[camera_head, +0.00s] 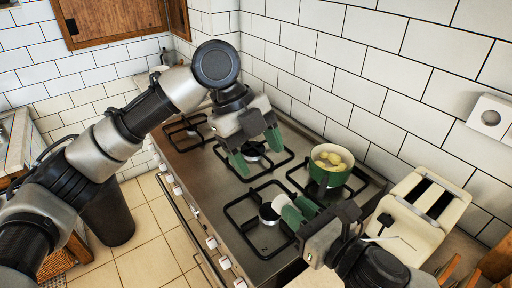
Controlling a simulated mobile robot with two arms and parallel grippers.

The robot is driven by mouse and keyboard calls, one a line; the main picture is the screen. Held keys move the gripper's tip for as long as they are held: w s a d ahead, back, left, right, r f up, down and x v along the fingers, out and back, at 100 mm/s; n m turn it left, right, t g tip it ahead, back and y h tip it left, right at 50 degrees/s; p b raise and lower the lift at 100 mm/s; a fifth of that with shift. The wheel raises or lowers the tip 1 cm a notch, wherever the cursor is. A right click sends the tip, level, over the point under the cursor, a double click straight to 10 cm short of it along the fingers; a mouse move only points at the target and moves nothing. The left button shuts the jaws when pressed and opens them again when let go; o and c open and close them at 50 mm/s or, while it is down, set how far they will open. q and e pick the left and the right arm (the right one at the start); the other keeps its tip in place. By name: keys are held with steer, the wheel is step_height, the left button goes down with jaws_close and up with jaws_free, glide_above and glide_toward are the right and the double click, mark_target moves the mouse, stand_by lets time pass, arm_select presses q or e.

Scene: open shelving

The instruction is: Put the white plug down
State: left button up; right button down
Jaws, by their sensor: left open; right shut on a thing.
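My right gripper (291,212) reaches in from the bottom right and is over the front of the stove. Its green fingers are shut on the white plug (281,202), of which only a small pale part shows at the fingertips. The rest of the plug is hidden by the fingers.
A green pot (330,178) with yellowish food stands on the stove (188,152) at its right rear. A cream toaster (418,222) is right of the stove. A white socket (490,118) is on the tiled wall. Tiled floor (150,262) is open in front.

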mark_target(280, 197)
arm_select(q)
steer(key=x, duration=1.1)
steer(key=shift+d+f, duration=0.15)
steer(key=shift+f, duration=0.05)
steer(key=c, duration=0.9)
steer(key=o, duration=0.9)
steer(key=shift+r, duration=0.1)
